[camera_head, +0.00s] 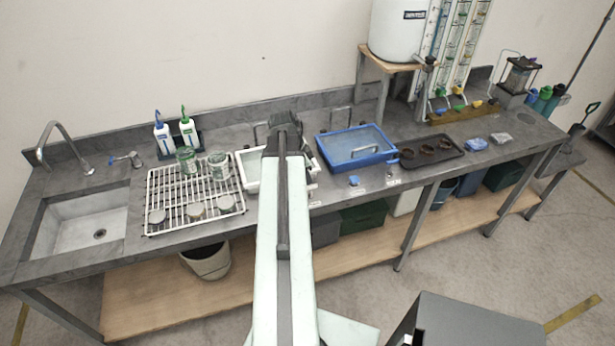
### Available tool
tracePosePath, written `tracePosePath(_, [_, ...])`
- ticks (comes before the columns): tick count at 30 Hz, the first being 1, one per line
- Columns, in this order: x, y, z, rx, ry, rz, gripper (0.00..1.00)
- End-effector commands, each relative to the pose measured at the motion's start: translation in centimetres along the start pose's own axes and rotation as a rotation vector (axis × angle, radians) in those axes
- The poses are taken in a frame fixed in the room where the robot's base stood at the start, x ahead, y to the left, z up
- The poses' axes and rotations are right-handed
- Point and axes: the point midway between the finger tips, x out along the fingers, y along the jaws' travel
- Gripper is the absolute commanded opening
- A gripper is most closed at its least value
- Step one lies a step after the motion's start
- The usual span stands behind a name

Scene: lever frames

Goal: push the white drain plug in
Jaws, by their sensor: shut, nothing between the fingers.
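My gripper (284,122) is dark and stretches out over the middle of the bench, above the white basin (246,174). Its fingers are small and dark here; it holds nothing that I can see. My arm covers the middle of the white basin. I cannot make out a white drain plug for certain. A small pale piece (390,175) is at the bench's front, below the blue tray (323,151), with a small blue piece (354,180) to its left. These are too small to identify.
A wire rack (152,205) with jars and lids stands left of the basin, beside a sink (80,240). A dark tray (456,153) lies right of the blue tray. A white tank (398,35) stands behind on a wooden stand. Bins sit below.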

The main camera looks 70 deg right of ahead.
Motion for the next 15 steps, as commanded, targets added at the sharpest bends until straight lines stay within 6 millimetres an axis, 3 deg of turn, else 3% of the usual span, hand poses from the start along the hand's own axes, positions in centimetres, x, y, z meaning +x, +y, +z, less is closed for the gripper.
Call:
tracePosePath(1, [-1.9,0.0,-0.5,-0.001,0.002,-0.002,0.00])
tracePosePath(6, [-6.0,0.0,-1.0,-0.001,0.005,-0.005,0.00])
tracePosePath(15, [-11.9,-0.1,-0.9,-0.001,0.006,-0.006,0.00])
